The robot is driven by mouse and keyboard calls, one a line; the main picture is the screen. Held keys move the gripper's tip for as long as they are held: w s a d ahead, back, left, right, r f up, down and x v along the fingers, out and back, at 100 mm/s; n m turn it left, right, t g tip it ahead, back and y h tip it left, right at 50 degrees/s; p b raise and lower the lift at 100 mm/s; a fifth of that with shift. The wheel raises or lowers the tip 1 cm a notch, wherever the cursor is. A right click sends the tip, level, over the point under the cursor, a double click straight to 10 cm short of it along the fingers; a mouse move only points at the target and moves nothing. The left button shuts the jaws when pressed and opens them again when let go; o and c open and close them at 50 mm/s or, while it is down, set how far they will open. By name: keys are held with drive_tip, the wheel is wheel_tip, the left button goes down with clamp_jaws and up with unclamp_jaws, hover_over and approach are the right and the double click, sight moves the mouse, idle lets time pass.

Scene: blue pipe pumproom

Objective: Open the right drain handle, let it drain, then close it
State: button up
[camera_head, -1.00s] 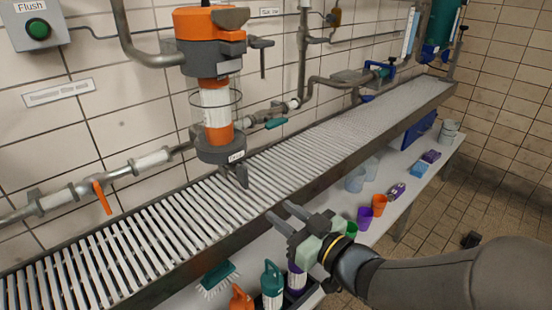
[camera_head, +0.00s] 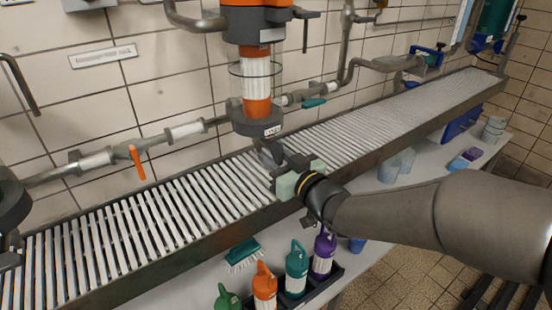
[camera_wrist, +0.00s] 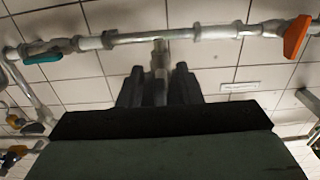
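The right filter unit (camera_head: 258,85) has a white and orange body and a dark grey base (camera_head: 258,122) with a small label. Its grey drain handle (camera_head: 268,152) hangs below the base, above the slatted trough. My gripper (camera_head: 277,163) is right at this handle, and its fingers partly overlap it. In the wrist view the two dark fingers (camera_wrist: 159,85) stand apart, so the gripper is open. A grey vertical part (camera_wrist: 160,58) shows between them; I cannot tell whether the handle is there or touches a finger. I see no water flowing.
Orange (camera_head: 137,162) and teal (camera_head: 314,103) valve handles sit on the wall pipe. Another dark unit (camera_head: 10,205) is at the left edge. The slatted trough (camera_head: 130,225) runs below. Bottles (camera_head: 297,268), a brush (camera_head: 243,252) and cups (camera_head: 390,170) stand on the lower shelf.

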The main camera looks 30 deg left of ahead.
clamp_jaws()
drive_tip(key=shift+m+p, duration=0.3)
drive_tip(key=m+p, duration=0.4)
drive_tip(key=m, duration=0.1)
drive_tip(key=s+r+m+p, duration=0.1)
drive_tip(key=m+p, duration=0.3)
drive_tip(key=m, duration=0.2)
drive_tip(key=s+r+m+p, duration=0.1)
drive_tip(key=m+p, duration=0.3)
drive_tip(key=m, duration=0.2)
drive_tip(key=shift+a+p, duration=0.35)
drive_tip(key=shift+p, duration=0.05)
drive_tip(key=shift+m, duration=0.4)
